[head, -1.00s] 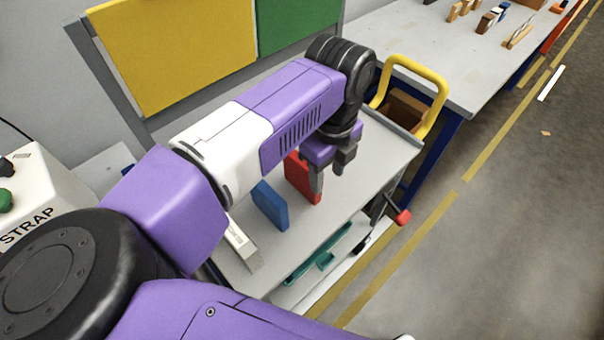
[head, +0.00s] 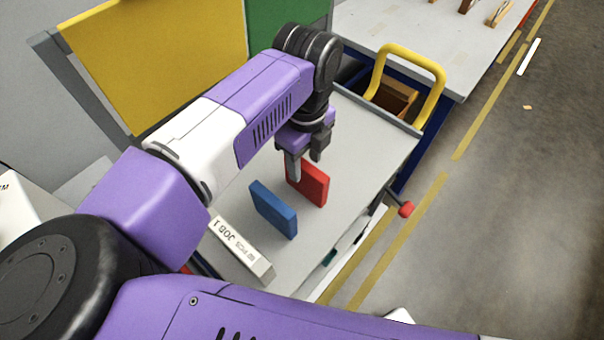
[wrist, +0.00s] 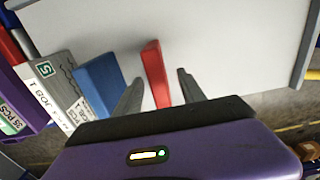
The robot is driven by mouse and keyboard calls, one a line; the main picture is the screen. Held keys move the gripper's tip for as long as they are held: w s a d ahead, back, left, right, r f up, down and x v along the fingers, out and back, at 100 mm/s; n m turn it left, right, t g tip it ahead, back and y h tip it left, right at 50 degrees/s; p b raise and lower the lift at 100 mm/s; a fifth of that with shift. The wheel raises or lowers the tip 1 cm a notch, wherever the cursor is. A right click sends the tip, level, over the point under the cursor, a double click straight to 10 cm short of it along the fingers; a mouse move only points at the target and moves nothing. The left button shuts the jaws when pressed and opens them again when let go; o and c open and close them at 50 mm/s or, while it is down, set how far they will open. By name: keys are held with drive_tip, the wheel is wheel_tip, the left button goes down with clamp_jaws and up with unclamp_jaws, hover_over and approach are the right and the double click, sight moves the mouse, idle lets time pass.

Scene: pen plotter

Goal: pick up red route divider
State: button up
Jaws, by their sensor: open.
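The red route divider (head: 308,183) stands upright on the grey cart top, behind and to the right of a blue divider (head: 273,209) in the head view. In the wrist view the red divider (wrist: 155,74) shows its narrow edge, lying between the lines of my two fingers. My gripper (head: 306,168) is open and empty, pointing down beside the red divider; one finger overlaps its left part in the head view. In the wrist view my gripper's fingertips (wrist: 160,83) are to either side of the divider, with gaps on both sides. I cannot tell the exact height of the fingertips.
The blue divider (wrist: 100,84) stands close to my left finger in the wrist view. A yellow handle (head: 436,85) rises at the cart's far end. The cart top beyond the red divider is clear.

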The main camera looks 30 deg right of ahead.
sight(306, 181)
drive_tip(key=shift+s+f+p, duration=0.2)
drive_tip(key=shift+f+p, duration=0.25)
drive_tip(key=shift+f, duration=1.25)
drive_tip(key=shift+s+f+p, duration=0.15)
drive_tip(key=shift+f+p, duration=0.25)
drive_tip(key=shift+f, duration=1.3)
drive_tip(key=shift+c, duration=0.2)
clamp_jaws()
